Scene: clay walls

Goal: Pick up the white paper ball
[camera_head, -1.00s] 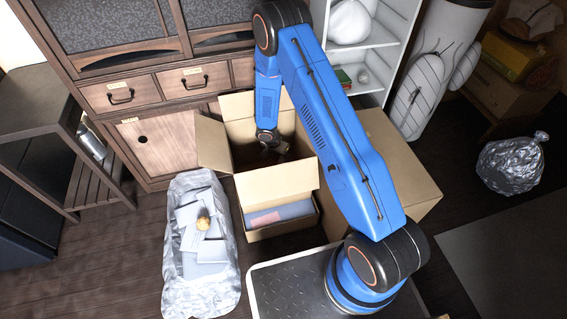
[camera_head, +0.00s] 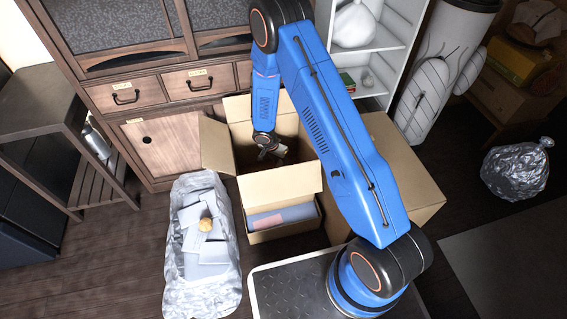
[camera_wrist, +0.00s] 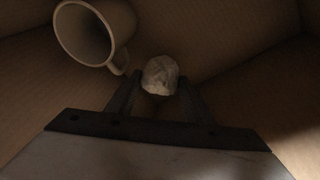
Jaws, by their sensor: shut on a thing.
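The white paper ball (camera_wrist: 160,75) is a small crumpled lump between the fingertips of my gripper (camera_wrist: 157,88) in the wrist view. My gripper is shut on it, inside a tall open cardboard box (camera_head: 296,178). In the head view my gripper (camera_head: 270,152) reaches down into this box, and the ball cannot be made out there.
A pale mug (camera_wrist: 95,32) lies tilted in the box, close beside the ball, with its handle towards my gripper. Box walls enclose my gripper. A lower open box with a grey-blue thing (camera_head: 285,216) stands in front. A silvery bag (camera_head: 203,285) lies on the left.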

